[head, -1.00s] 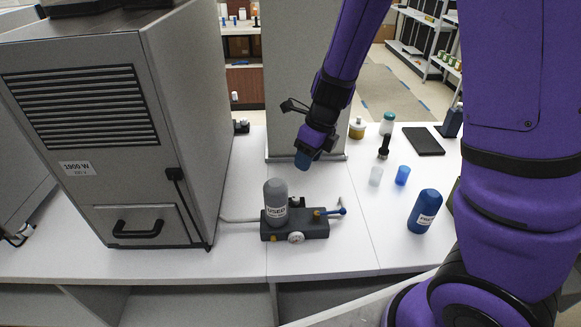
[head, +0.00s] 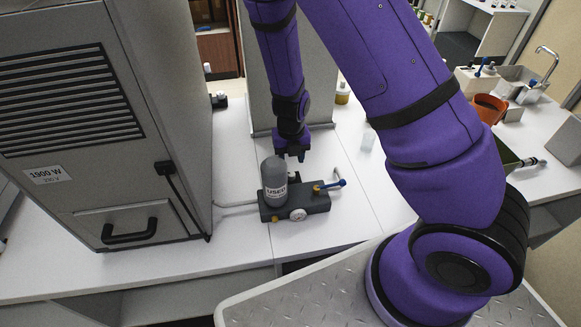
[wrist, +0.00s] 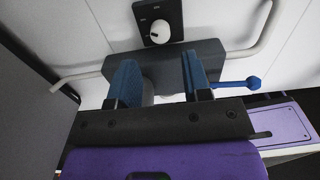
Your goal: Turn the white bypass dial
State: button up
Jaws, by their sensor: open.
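A white dial (wrist: 160,31) with a dark pointer mark sits on a small black plate (wrist: 158,12), at the top of the wrist view. The plate adjoins the dark grey block (wrist: 190,49), which also stands on the counter in the head view (head: 318,203). A round white face (head: 298,214) is on the block's front; I cannot tell whether it is a gauge or a dial. My gripper (head: 292,156) is open, above the back of the block, beside the grey "USED" bottle (head: 274,180). In the wrist view its blue fingers (wrist: 160,80) are apart, short of the white dial, not touching it.
A blue-ended lever (head: 331,186) sticks out at the block's right. A large grey cabinet (head: 70,130) marked 1900 W stands to the left, with a pipe running towards the block. A grey upright panel stands behind. The counter right of the block is largely clear.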

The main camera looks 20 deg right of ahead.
aim_at(291, 173)
notch_tip(291, 173, down, 7)
jog(key=shift+r, duration=0.15)
jog(key=c, duration=0.5)
